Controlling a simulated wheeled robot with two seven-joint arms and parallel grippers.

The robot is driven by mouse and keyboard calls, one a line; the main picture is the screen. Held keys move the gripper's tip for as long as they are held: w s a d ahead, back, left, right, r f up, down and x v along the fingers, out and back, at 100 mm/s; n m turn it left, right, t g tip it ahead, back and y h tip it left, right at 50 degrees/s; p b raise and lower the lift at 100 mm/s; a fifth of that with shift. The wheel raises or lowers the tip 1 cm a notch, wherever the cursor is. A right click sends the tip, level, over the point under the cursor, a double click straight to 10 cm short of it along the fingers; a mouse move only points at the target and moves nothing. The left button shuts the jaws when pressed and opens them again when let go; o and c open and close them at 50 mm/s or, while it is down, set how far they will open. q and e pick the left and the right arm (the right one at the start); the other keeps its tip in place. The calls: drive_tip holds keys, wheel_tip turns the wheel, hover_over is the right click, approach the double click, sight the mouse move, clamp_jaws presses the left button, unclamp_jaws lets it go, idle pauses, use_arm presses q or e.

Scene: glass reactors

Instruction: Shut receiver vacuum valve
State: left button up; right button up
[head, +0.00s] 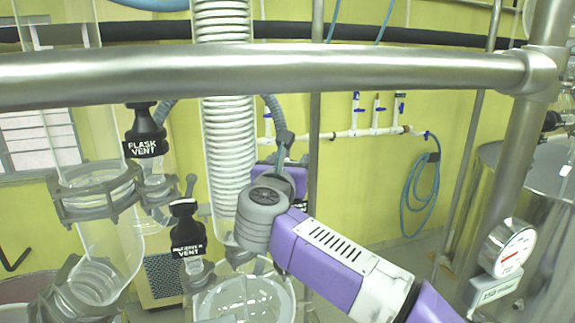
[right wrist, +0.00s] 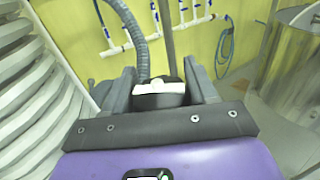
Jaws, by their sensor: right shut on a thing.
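In the right wrist view, my right gripper (right wrist: 158,80) has its two dark fingers on either side of a black valve handle (right wrist: 160,99) with a white label strip, shut on it. The label cannot be read there, so its name is not confirmed; it is likely the receiver vacuum valve. In the head view, my purple and grey right arm reaches in from the lower right. My right gripper (head: 284,145) is partly hidden behind its own wrist, beside a grey corrugated hose. The handle is mostly hidden there. My left gripper is not in view.
A black knob labelled FLASK VENT (head: 145,130) and a black knob labelled receiver vent (head: 187,230) stand to the left. A glass coil column (head: 228,130) rises close beside the gripper. A thick steel rail (head: 260,75) crosses in front. A pressure gauge (head: 509,248) is at right.

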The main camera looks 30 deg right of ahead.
drive_tip(key=shift+h, duration=0.3)
drive_tip(key=o, duration=1)
drive_tip(key=shift+s, duration=0.1)
drive_tip(key=shift+c, duration=0.2)
